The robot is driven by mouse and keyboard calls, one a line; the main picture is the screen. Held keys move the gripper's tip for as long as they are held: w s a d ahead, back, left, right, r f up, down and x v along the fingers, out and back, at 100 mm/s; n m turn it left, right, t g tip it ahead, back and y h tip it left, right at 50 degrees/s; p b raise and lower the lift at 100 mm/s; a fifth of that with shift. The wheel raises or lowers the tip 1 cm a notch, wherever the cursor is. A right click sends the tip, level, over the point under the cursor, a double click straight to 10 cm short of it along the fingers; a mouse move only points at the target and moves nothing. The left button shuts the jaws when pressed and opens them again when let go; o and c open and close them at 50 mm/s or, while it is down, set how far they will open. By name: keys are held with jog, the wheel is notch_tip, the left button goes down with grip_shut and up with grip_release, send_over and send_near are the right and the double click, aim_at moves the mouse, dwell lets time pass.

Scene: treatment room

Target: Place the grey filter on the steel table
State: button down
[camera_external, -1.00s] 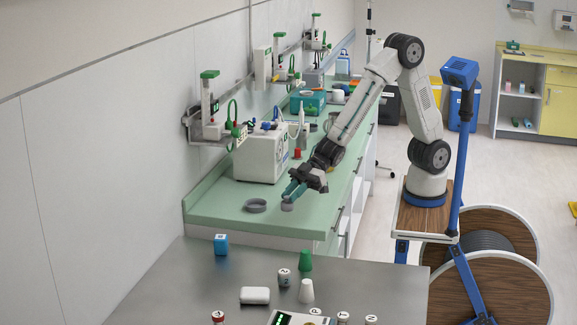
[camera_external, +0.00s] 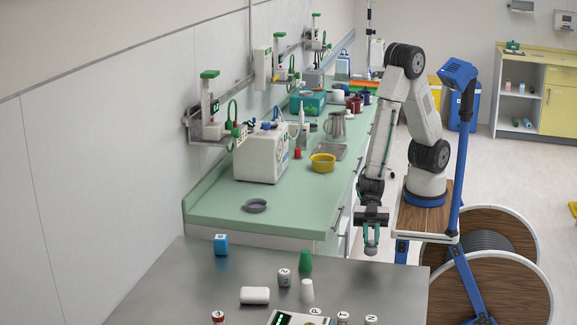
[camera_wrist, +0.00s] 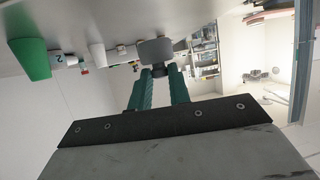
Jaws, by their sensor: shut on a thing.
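My gripper (camera_external: 371,238) points down beside the green counter, near the back right corner of the steel table (camera_external: 185,290). It is shut on the grey filter (camera_external: 371,250), a small round grey piece that shows below the fingers. In the wrist view the grey filter (camera_wrist: 157,49) sits between the tips of the teal fingers (camera_wrist: 158,75), clear of any surface there. The steel table (camera_wrist: 95,15) fills the upper left of the wrist view, which looks upside down. The filter appears apart from the table; its height over it is hard to tell.
A grey ring (camera_external: 256,205) and a yellow bowl (camera_external: 323,163) are on the green counter. The table's right part is clear.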

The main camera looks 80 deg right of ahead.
jog(key=w+a, duration=0.3)
jog(key=w+a+f, duration=0.1)
jog(key=w+a, duration=0.2)
jog(key=a, duration=0.1)
jog(key=w+a, duration=0.3)
jog(key=shift+w+a+f, duration=0.1)
jog(key=shift+a+f, duration=0.1)
jog(key=shift+a, duration=0.2)
jog(key=shift+f, duration=1.75)
jog(key=shift+f, duration=0.15)
jog(key=c, duration=1.4)
grip_release()
jog(key=shift+o, duration=0.5)
jog(key=shift+d+r, duration=0.25)
jog(key=shift+r, duration=0.1)
jog(key=v, duration=1.1)
jog(key=shift+d+r, duration=0.1)
jog(key=shift+d, duration=0.1)
